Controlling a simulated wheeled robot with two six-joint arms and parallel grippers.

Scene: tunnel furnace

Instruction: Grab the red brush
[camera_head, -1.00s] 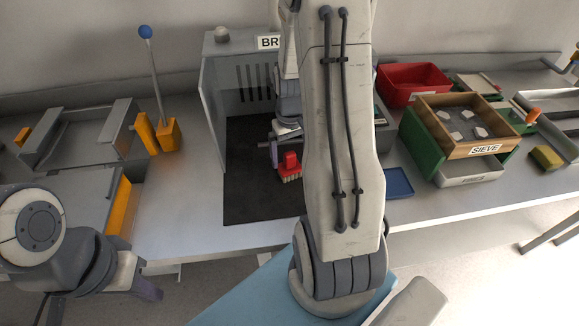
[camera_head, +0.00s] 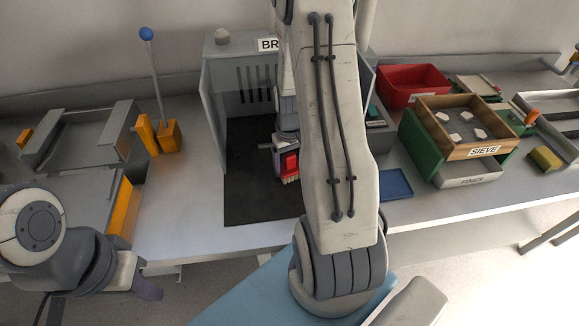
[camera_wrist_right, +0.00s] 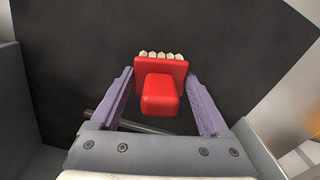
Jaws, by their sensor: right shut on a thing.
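The red brush (camera_head: 289,165) has a red block handle and pale bristles. It is at the dark mat inside the grey booth, partly covered by my right arm in the head view. In the right wrist view, the brush (camera_wrist_right: 160,92) sits between the two purple fingers of my right gripper (camera_wrist_right: 157,84). The right gripper is shut on it, and the bristles point away from the wrist. My left gripper (camera_head: 147,289) is low at the left of the head view, away from the brush. Its fingers are mostly hidden behind its own arm.
The booth's grey wall (camera_head: 213,120) stands left of the brush. An orange block with a blue-knobbed lever (camera_head: 155,75) is further left. A blue tray (camera_head: 396,184), a red bin (camera_head: 411,82) and a wooden sieve box (camera_head: 464,142) are to the right. The front bench strip at left is clear.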

